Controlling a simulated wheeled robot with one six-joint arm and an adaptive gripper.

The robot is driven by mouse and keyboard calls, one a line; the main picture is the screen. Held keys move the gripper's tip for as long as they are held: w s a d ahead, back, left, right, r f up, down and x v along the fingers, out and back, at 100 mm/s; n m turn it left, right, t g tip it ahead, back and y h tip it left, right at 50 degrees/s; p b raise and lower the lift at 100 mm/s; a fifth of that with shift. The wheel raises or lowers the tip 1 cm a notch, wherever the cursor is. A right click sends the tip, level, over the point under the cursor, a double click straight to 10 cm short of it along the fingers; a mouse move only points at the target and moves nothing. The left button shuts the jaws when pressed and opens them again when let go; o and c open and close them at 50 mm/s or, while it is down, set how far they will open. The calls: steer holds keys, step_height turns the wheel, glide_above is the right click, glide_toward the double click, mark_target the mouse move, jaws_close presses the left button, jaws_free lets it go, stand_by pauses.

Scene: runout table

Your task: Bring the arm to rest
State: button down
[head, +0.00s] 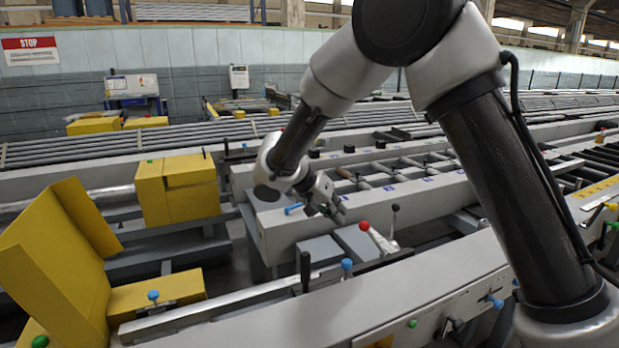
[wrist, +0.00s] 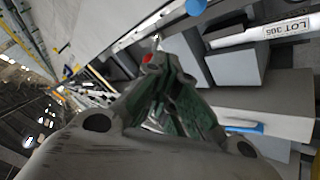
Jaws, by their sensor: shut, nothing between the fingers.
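My gripper (head: 331,206) is in the middle of the head view, at the end of my bent arm. It hangs above the near end of a light grey machine beam and is shut and empty. In the wrist view my gripper (wrist: 172,75) shows as dark greenish fingers pointing away from the camera. A red knob (head: 364,226) on a lever is just right of and below my gripper in the head view. The red knob also shows by the fingertips in the wrist view (wrist: 147,58); I cannot tell the gap between them.
A blue handle (head: 293,208) is left of my gripper. A black-knobbed lever (head: 395,208) stands to the right. Grey blocks (head: 320,249) lie below. Rails and rollers fill the back.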

steer(key=s+d+r+n+y, duration=0.1)
steer(key=s+d+r, duration=0.3)
steer(key=s+d, duration=0.5)
steer(key=s+d+r+n+y, duration=0.2)
steer(key=s+d+r+y, duration=0.2)
steer(key=s+d, duration=0.4)
steer(key=s+d+r+n+t+y, duration=0.1)
steer(key=s+d+r+n+y, duration=0.1)
steer(key=s+d+r, duration=0.3)
steer(key=s+d, duration=0.4)
steer(key=s, duration=0.3)
steer(key=shift+s+d+r+y, duration=0.3)
steer(key=shift+r, duration=0.1)
